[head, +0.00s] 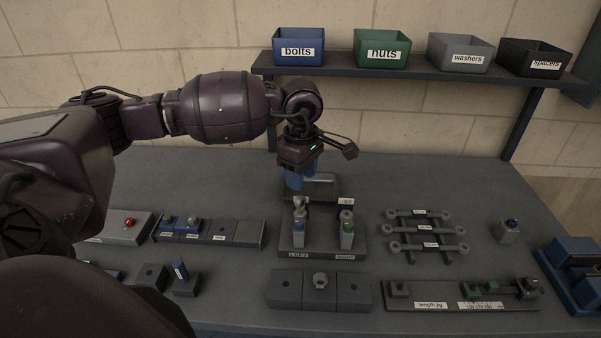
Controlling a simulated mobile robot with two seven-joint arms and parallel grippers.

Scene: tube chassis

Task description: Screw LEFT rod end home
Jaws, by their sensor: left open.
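The left rod end (299,208) stands upright in the block fixture (323,254), above the label LEFT, with a bluish part below its grey head. My right gripper is not in view.
Behind the fixture lies a tray (325,181). Right of it is a rack of rods (427,231); in front are dark blocks (286,289) and a length jig (460,295). A row of small blocks (236,233) stands left. Labelled bins (381,54) sit on the shelf behind.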

